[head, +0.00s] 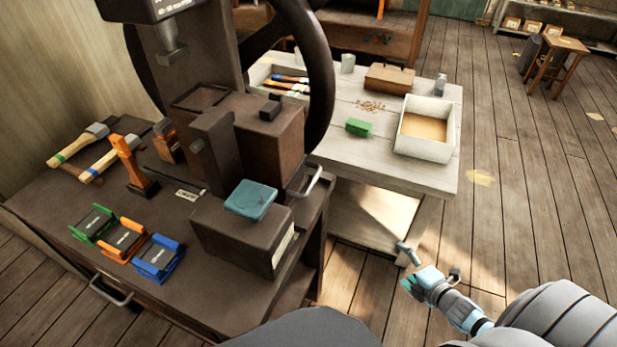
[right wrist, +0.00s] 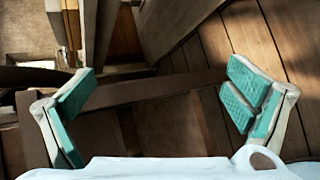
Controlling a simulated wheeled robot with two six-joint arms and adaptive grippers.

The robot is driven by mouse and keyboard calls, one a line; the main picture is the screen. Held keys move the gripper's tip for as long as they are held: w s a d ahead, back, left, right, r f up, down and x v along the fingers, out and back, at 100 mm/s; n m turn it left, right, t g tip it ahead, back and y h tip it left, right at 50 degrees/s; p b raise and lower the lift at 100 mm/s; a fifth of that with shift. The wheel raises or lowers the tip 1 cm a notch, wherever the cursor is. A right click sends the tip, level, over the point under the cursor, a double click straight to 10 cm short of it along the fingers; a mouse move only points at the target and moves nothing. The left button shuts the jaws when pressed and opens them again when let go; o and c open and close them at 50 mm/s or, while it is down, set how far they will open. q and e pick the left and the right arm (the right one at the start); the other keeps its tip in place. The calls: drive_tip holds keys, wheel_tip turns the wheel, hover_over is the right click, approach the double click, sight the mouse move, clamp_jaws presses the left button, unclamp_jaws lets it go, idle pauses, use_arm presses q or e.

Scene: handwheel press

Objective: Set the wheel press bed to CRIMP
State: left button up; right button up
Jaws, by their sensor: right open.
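The dark wheel press (head: 205,65) stands on a brown bench, with its large black handwheel (head: 322,75) on its right side. Low on the press is a brown block (head: 240,240) with a blue-teal pad (head: 250,200) on top. A small pale label (head: 187,195) lies left of it, too small to read, so I cannot tell the bed's setting. My right gripper (head: 408,271) is open and empty, low over the floor right of the bench, apart from the press. The right wrist view shows its teal finger pads spread (right wrist: 160,85). My left gripper is out of view.
Green, orange and blue holders (head: 158,257) sit at the bench's front left, near an upright orange lever (head: 127,160) and hammers (head: 100,160). A white table (head: 440,180) behind carries a white tray (head: 428,150) and a green block (head: 358,127).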

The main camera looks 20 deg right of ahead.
drive_tip(key=w+a+r+n+t+y, duration=0.2)
drive_tip(key=w+r+n+t+y, duration=0.3)
drive_tip(key=r+n, duration=0.55)
drive_tip(key=n+g+y, duration=0.4)
drive_tip(key=n+y, duration=0.4)
drive_tip(key=n, duration=0.7)
approach(313, 179)
drive_tip(key=x, duration=0.3)
drive_tip(key=b+x, duration=0.1)
drive_tip(key=x, duration=0.5)
drive_tip(key=shift+a+f+b, duration=0.1)
drive_tip(key=shift+f+b, duration=0.2)
drive_tip(key=shift+w+a+f, duration=0.1)
drive_tip(key=shift+w+a, duration=0.2)
drive_tip(key=shift+w, duration=0.1)
drive_tip(key=shift+c, duration=0.6)
